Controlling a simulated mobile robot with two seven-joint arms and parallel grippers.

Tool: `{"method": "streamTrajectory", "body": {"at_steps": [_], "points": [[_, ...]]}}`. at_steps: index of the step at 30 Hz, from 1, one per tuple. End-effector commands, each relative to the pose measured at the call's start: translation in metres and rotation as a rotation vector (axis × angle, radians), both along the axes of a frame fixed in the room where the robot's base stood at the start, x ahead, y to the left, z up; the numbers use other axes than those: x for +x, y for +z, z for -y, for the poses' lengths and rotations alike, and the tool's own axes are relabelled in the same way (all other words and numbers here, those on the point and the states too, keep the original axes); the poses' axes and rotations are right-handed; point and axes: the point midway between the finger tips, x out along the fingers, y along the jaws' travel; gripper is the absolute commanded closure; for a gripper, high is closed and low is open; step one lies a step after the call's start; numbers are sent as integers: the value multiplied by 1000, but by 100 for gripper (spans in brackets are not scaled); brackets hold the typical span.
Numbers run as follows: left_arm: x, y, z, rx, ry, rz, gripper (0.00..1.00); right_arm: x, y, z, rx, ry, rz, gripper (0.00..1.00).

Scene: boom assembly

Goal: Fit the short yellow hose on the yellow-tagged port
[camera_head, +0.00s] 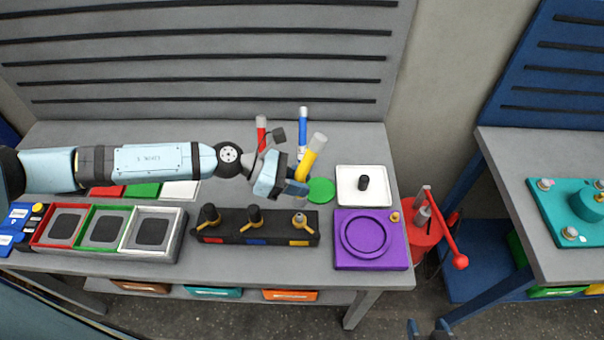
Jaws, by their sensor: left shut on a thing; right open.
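My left gripper (299,182) is shut on the short yellow hose (309,163), which has a pale grey upper end. The hose is tilted, its top leaning right, above the table behind the black port block (277,228). The yellow-tagged port (299,220) is at the block's right end, with its yellow tag (299,243) on the front face. The hose is apart from this port, a little behind and above it. The hose's lower end is hidden by the gripper. My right gripper (430,329) is open at the bottom edge, mostly out of view.
A red hose (261,134) and a blue hose (303,120) stand behind my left gripper. A purple tray (345,258) and a white tray (345,198) lie right of the block. Three framed bins (171,250) stand to the left. A red device (425,236) stands beside the table.

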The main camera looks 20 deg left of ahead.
Motion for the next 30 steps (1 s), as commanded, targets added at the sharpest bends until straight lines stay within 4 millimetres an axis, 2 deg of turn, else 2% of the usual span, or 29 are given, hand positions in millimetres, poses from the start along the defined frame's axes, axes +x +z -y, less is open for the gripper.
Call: {"method": "streamTrajectory", "body": {"at_steps": [8, 21, 30], "points": [[0, -7, 0, -1, -2, 0, 100, 0, -6, 0, 1, -1, 0, 42], [0, -44, 0, -1, -2, -1, 100, 2, -35, -5, 9, 8, -1, 42], [0, -50, 0, -1, -1, 1, 100, 4, -36, -7, 10, 14, 2, 42]]}}
